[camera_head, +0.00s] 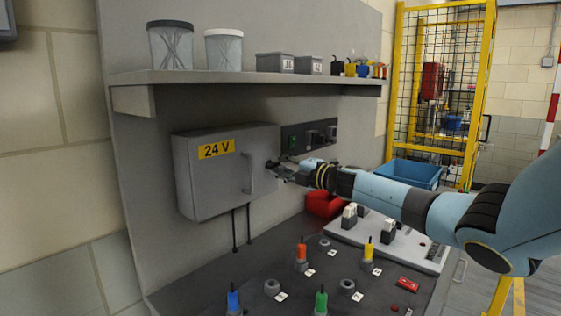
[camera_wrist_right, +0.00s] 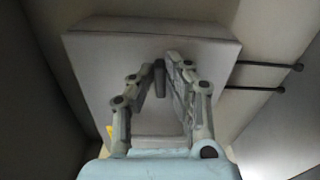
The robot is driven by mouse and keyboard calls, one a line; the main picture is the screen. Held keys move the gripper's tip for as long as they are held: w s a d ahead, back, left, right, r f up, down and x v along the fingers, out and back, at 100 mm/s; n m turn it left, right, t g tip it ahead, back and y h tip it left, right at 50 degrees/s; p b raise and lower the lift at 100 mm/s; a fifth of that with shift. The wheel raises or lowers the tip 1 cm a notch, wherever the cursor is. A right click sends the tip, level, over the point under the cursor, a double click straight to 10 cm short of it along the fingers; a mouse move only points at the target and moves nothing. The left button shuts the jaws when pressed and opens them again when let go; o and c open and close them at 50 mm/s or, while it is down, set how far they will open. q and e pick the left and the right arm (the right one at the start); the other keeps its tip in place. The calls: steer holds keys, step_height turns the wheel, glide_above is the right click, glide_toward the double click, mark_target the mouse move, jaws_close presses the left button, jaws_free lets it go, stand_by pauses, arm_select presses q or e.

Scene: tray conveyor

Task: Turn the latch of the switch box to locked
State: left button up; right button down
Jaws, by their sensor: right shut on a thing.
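The grey switch box (camera_head: 203,180) with a yellow "24 V" label hangs on the back panel, its door closed, a vertical handle on its front. My right gripper (camera_head: 277,168) is at the right edge of the box front, shut on the dark latch (camera_head: 271,164). In the right wrist view the gripper (camera_wrist_right: 160,75) reaches to the box (camera_wrist_right: 100,60), with the dark latch (camera_wrist_right: 159,68) between its fingertips. The fingers cover part of the latch, so its exact angle is hard to tell. My left gripper is not in view.
A shelf (camera_head: 240,76) with jars and small bins runs above the box. A dark panel with switches (camera_head: 310,135) sits right of it. Two cables hang under the box.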

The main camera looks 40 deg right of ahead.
steer(key=shift+m, duration=0.6)
steer(key=c, duration=1.4)
jaws_free()
steer(key=shift+d, duration=0.1)
steer(key=shift+o, duration=0.2)
steer(key=s, duration=1.2)
steer(key=shift+d, duration=0.45)
steer(key=shift+f, duration=0.1)
